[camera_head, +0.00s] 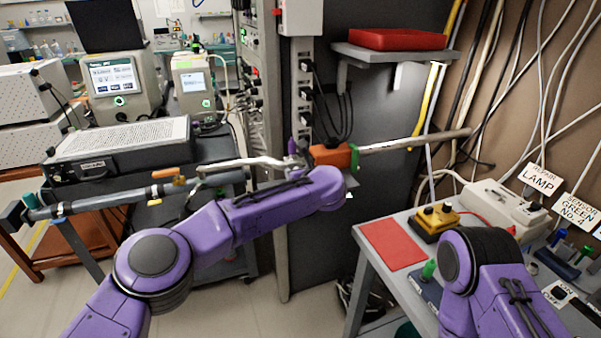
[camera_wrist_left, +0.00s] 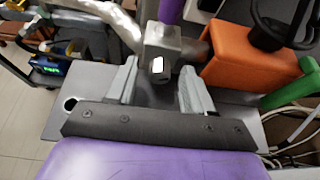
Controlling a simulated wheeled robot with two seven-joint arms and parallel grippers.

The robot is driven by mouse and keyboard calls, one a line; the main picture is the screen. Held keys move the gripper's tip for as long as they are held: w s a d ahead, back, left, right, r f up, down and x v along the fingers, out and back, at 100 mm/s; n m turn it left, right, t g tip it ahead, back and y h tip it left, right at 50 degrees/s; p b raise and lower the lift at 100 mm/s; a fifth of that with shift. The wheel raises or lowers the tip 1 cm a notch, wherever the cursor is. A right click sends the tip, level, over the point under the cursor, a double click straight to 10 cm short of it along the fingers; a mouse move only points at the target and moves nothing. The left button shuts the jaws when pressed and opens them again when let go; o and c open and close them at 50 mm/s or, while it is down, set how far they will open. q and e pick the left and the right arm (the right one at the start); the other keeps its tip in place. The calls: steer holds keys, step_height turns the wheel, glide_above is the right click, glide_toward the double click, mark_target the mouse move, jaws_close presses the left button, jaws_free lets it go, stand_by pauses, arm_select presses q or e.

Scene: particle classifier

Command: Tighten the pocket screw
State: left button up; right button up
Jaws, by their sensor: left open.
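My left gripper (camera_wrist_left: 158,82) is open in the left wrist view, with one pale finger on each side of a grey metal clamp block. A small dark screw head with a bright white face (camera_wrist_left: 158,68) sits on that block between the fingers; I take it to be the pocket screw. I cannot tell whether the fingers touch it. In the head view my left wrist hides most of the gripper, beside the metal fitting (camera_head: 295,152) on the pipe. My right arm shows at the lower right, but its gripper is out of view.
An orange block (camera_wrist_left: 250,62) stands close right of the fingers, also visible in the head view (camera_head: 330,156), with a green part (camera_wrist_left: 292,85) beside it. A red tray (camera_head: 397,40) sits on a shelf. The right bench holds a yellow box (camera_head: 434,220) and a red sheet (camera_head: 392,244).

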arm_select(q)
jaws_close()
steer(key=shift+d+m+y, duration=0.15)
steer(key=shift+m+y, duration=0.35)
steer(key=shift+m, duration=0.1)
steer(key=shift+m+y, duration=0.6)
steer(key=shift+m, duration=0.2)
jaws_free()
steer(key=shift+d, duration=0.1)
steer(key=b+v, duration=0.2)
steer(key=v, duration=0.8)
steer(key=shift+r, duration=0.2)
steer(key=shift+d, duration=0.1)
